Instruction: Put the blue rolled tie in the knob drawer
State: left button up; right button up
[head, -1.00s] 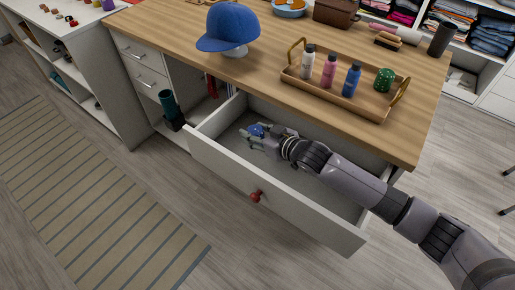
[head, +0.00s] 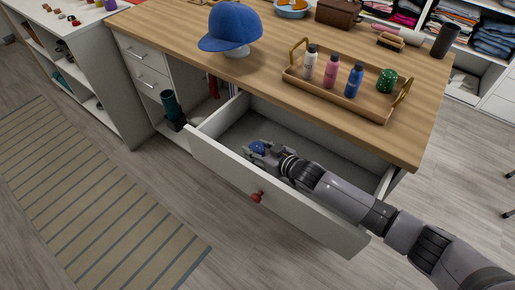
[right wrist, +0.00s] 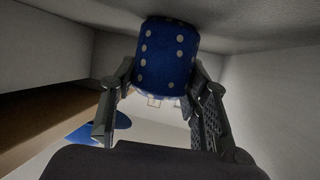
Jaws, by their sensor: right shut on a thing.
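The blue rolled tie (right wrist: 167,58) with white dots is between the fingers of my right gripper (right wrist: 165,100) in the right wrist view. In the head view a small part of the blue tie (head: 258,147) shows at the fingertips of my right gripper (head: 256,151). The gripper is shut on it, inside the open knob drawer (head: 225,160) and low near its floor. In the right wrist view the tie's far end appears against the grey drawer floor; whether it touches is hard to tell. The drawer's red knob (head: 257,197) is on its front. My left gripper is not in view.
The wooden countertop (head: 300,80) overhangs the back of the drawer. On it are a blue cap (head: 231,26) and a tray (head: 335,97) with bottles. The drawer's front wall stands between the gripper and the striped rug (head: 85,190). A dark green bottle (head: 170,104) stands in the open cubby to the left.

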aim_at(261, 150)
jog(key=o, duration=1.1)
jog(key=shift+r, duration=0.25)
jog(key=shift+s+d, duration=0.25)
jog(key=v, duration=0.7)
jog(key=shift+p, duration=0.35)
jog(key=shift+w, duration=0.1)
